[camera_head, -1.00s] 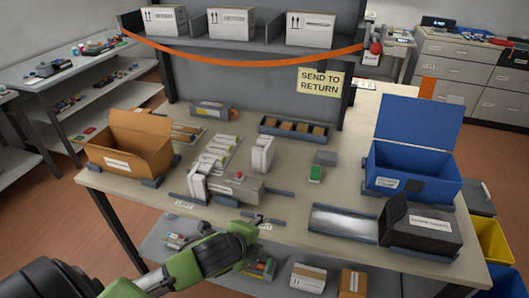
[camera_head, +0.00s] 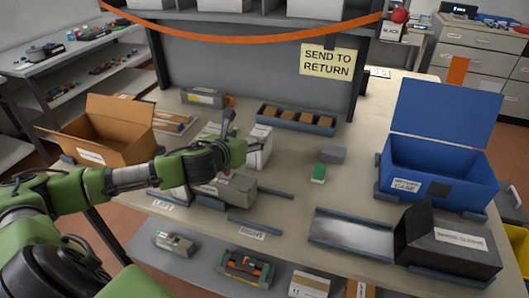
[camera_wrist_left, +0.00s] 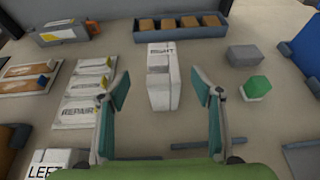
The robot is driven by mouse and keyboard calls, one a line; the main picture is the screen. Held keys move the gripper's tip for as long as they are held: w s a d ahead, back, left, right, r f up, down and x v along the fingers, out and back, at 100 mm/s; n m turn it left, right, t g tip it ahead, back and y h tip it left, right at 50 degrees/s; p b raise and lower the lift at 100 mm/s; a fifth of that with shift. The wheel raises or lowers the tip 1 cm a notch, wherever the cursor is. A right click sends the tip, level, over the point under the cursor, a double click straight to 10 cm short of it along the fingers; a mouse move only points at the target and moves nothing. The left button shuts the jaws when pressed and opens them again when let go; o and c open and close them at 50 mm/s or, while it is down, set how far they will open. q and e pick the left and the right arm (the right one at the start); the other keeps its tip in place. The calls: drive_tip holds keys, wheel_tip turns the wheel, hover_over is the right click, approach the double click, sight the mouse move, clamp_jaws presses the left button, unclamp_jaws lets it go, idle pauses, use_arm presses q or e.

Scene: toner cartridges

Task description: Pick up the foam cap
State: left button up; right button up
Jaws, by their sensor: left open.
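A white foam cap marked RIGHT (camera_wrist_left: 160,86) stands on the table, between my left gripper's spread fingers in the wrist picture but ahead of them. In the head view this foam cap (camera_head: 262,150) is partly hidden by my left gripper (camera_head: 236,140). In the left wrist view my left gripper (camera_wrist_left: 163,88) is open and empty, with no contact visible. A second white cap, marked LEFT (camera_wrist_left: 55,158), shows at the lower left. In the head view it sits at the left end of a grey toner cartridge (camera_head: 236,190). My right gripper is out of view.
White labelled packets (camera_wrist_left: 85,92) lie left of the RIGHT cap. A tray of brown blocks (camera_head: 268,120) stands behind it. A green block (camera_head: 318,173) and grey block (camera_head: 333,154) lie right. An open cardboard box (camera_head: 110,140) and blue bin (camera_head: 440,170) stand farther out.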

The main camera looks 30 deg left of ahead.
sight(258, 133)
use_arm(q)
drive_tip(key=x, duration=0.4)
drive_tip(key=shift+w+a+f, duration=0.1)
drive_tip(key=shift+w+f, duration=0.1)
drive_tip(key=shift+w, duration=0.1)
drive_tip(key=x, duration=0.3)
drive_tip(key=shift+w+f, duration=0.1)
drive_tip(key=shift+w, duration=0.05)
drive_tip(key=shift+w+a+f, duration=0.1)
drive_tip(key=shift+w+f, duration=0.15)
drive_tip(key=shift+w, duration=0.3)
drive_tip(key=shift+d+f+p+x, duration=0.1)
drive_tip(key=shift+d+p+x, duration=0.1)
drive_tip(key=shift+x, duration=0.95)
drive_tip(key=shift+d+f+p+x, duration=0.1)
drive_tip(key=shift+p+x, duration=0.1)
drive_tip(key=shift+x, duration=1)
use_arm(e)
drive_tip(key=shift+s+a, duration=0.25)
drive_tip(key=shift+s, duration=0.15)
use_arm(q)
drive_tip(key=c, duration=1)
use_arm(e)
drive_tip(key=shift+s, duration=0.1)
